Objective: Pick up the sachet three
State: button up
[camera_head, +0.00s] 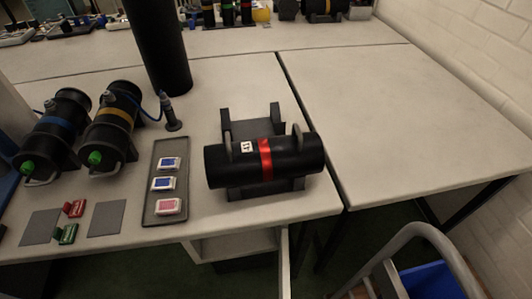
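Three small white sachets with coloured faces lie in a column in a narrow grey tray (152,215) on the left table. The far sachet (170,163) is blue, the middle sachet (163,184) is blue, and the near sachet (169,207) is pink-red. I cannot read any number on them, so I cannot tell which is sachet three. They lie apart from each other, and nothing covers them. My gripper is not in view.
A black cylinder (217,168) with a red band lies on a dark cradle (238,192) right of the tray. The right table (400,120) is bare.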

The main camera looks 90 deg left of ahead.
aim_at(171, 207)
jog(key=u, duration=1.7)
jog(key=k+u, duration=0.35)
jog(key=k+j+u, duration=0.15)
jog(key=u, duration=0.15)
